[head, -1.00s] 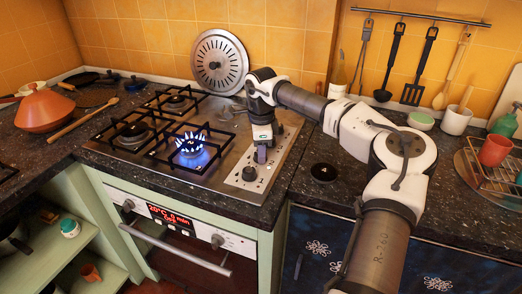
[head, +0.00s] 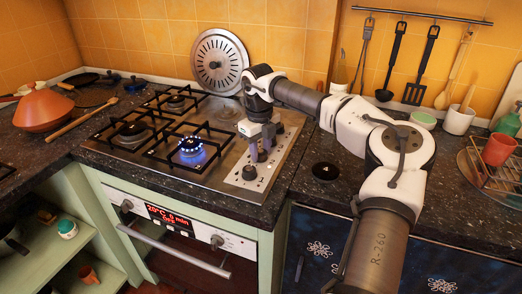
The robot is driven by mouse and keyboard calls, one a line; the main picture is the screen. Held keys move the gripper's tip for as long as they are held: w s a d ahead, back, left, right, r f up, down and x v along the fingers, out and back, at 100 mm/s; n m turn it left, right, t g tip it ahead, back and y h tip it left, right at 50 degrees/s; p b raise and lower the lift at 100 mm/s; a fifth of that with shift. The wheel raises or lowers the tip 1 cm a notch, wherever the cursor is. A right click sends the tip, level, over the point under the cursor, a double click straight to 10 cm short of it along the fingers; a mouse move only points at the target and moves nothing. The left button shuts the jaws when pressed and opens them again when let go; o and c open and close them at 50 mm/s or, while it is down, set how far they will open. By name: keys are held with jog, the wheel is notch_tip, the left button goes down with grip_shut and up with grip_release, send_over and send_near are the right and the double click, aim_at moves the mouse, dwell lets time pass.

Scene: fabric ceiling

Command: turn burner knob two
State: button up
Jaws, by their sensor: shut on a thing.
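The burner knobs stand in a row on the light control strip (head: 238,178) along the right side of the gas hob. My gripper (head: 260,152) points down over this strip, its two fingers seen apart at either side of a burner knob just behind the front knob. It is shut on that knob, which is mostly hidden by the fingers. The front burner (head: 191,148) burns with a low ring of blue flame.
A tagine (head: 45,108) and a wooden spoon (head: 82,125) lie left of the hob. A round perforated metal lid (head: 219,62) leans on the back wall. A dish rack with a cup (head: 498,149) stands at the right. The counter right of the hob is mostly clear.

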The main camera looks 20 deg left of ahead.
jog(key=m, duration=0.5)
jog(key=shift+b, duration=0.35)
dwell(0.4)
jog(key=o, duration=1)
jog(key=shift+c, duration=0.2)
jog(key=shift+r, duration=0.1)
notch_tip(320, 180, up, 14)
jog(key=b, duration=0.1)
jog(key=shift+s+a+f, duration=0.15)
jog(key=shift+a+f, duration=0.05)
jog(key=shift+a, duration=0.05)
